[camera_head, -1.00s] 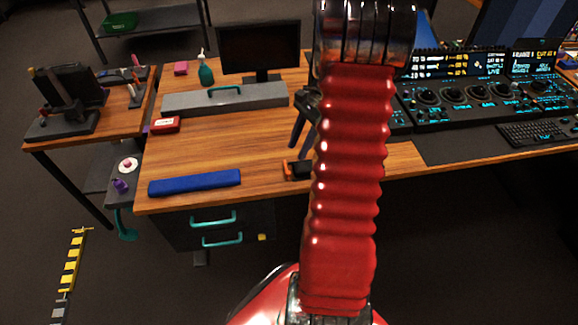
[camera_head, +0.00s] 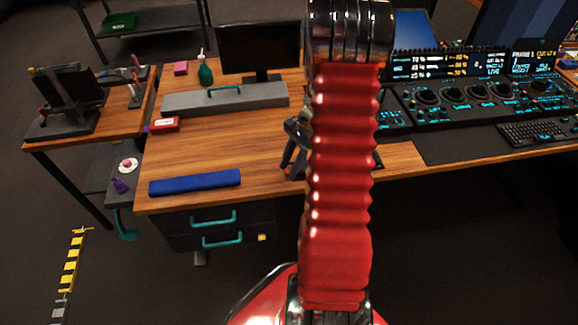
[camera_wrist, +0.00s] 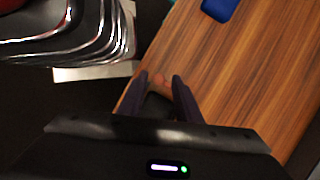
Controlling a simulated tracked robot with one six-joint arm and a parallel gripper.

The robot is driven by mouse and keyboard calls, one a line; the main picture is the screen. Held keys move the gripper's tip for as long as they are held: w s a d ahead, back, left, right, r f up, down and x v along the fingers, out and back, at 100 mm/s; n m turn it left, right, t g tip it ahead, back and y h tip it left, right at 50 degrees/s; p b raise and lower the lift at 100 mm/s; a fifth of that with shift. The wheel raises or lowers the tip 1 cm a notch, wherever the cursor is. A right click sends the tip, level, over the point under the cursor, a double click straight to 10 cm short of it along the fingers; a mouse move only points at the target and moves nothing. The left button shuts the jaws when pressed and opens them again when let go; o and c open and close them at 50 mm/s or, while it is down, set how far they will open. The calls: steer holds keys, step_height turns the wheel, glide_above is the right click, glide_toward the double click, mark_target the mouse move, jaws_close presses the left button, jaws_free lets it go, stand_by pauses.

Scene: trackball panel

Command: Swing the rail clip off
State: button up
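My gripper (camera_head: 293,160) is low at the front edge of the wooden desk, partly hidden by my red arm in the head view. In the wrist view its two dark fingers (camera_wrist: 160,79) stand apart at the desk edge. A small dark piece with a dull orange part, probably the rail clip (camera_wrist: 158,101), shows between them. I cannot tell whether the fingers touch it. The clip is hidden behind my gripper and arm in the head view.
A blue bar (camera_head: 195,183) lies on the desk (camera_head: 240,150) to the left. A grey box with a teal handle (camera_head: 225,99) and a monitor (camera_head: 258,47) stand behind. The control panel (camera_head: 480,95) and keyboard (camera_head: 535,132) are at right. Drawers (camera_head: 215,228) are below.

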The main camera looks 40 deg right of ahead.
jaws_close()
steer(key=shift+d, duration=0.1)
steer(key=shift+a, duration=0.2)
steer(key=shift+d, duration=0.2)
